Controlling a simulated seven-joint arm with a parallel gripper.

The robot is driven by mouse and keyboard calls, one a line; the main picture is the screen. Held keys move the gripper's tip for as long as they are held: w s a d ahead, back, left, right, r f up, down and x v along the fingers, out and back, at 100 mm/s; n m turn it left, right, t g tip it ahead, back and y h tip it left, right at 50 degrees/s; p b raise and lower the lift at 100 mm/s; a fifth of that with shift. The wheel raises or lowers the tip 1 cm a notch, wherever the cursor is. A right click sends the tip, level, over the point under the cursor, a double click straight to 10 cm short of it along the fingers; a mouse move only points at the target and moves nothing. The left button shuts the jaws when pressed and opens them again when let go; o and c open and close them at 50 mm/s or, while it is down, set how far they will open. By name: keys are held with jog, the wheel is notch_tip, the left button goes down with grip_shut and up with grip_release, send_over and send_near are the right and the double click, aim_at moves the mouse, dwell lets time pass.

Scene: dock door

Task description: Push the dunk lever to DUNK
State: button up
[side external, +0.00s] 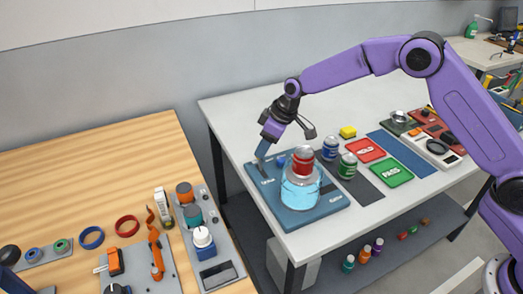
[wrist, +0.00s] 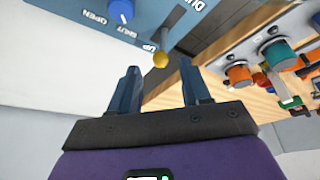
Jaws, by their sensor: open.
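The dunk lever has a round yellow knob (wrist: 161,60) on a grey shaft, in the wrist view. The knob is at the end of its slot by the label that appears to read UP; DUNK is lettered at the slot's other end. My gripper (wrist: 160,70) is open, with one finger on each side of the knob in the picture; I cannot tell whether they touch it. In the side view my gripper (side external: 262,151) points down at the back left corner of the blue panel (side external: 322,212), and the lever is not discernible there. A red can (side external: 303,158) sits atop the clear water tank (side external: 300,190).
A blue dial (wrist: 121,11) marked OPEN and SHUT is beside the lever. Two cans, one blue (side external: 330,147) and one green (side external: 347,166), and red (side external: 365,150) and green (side external: 391,170) trays stand right of the tank. A wooden table (side external: 90,170) is at left.

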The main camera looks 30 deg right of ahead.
aim_at(260, 161)
jog(key=shift+x, duration=1.4)
grip_shut()
jog(key=shift+s, duration=0.1)
jog(key=shift+s+t, duration=0.35)
jog(key=shift+t, duration=0.35)
